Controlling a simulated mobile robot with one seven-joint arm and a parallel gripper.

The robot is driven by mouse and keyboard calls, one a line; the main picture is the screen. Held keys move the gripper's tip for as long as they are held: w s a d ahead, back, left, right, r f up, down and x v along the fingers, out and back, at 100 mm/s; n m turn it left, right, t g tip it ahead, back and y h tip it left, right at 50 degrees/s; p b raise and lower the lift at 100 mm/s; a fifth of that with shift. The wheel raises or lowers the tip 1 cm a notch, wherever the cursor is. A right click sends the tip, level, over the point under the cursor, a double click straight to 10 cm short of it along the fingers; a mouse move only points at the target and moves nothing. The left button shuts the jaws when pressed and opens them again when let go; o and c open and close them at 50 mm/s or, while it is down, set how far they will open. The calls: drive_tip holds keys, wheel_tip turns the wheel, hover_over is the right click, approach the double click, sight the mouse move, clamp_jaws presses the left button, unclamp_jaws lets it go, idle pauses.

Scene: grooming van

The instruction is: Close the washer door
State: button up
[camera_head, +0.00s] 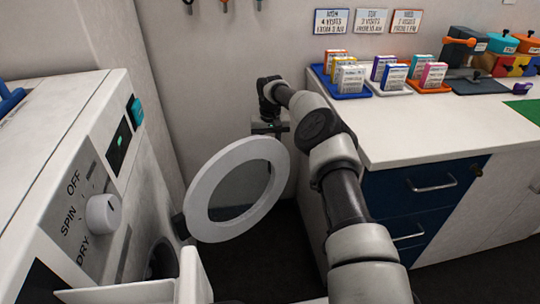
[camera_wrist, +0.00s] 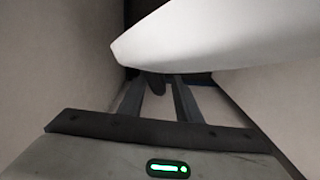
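The white washer (camera_head: 148,165) stands at the left, with its front facing right. Its round, ring-shaped door (camera_head: 197,197) is swung open, out from the dark drum opening (camera_head: 163,258). My gripper (camera_head: 268,130) is by the far upper right edge of the door, partly hidden behind it in the head view. In the wrist view, the door's pale edge (camera_wrist: 215,35) fills the upper right, above and beyond the fingers. My gripper's two fingers (camera_wrist: 158,88) are apart, with nothing seen held between them. Whether a finger touches the door cannot be told.
My arm spans the gap between counter and washer. A back wall (camera_head: 215,70) stands close behind my gripper. Dark floor lies below the door.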

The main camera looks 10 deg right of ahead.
drive_tip(key=shift+f, duration=0.3)
clamp_jaws()
drive_tip(key=shift+s, duration=0.15)
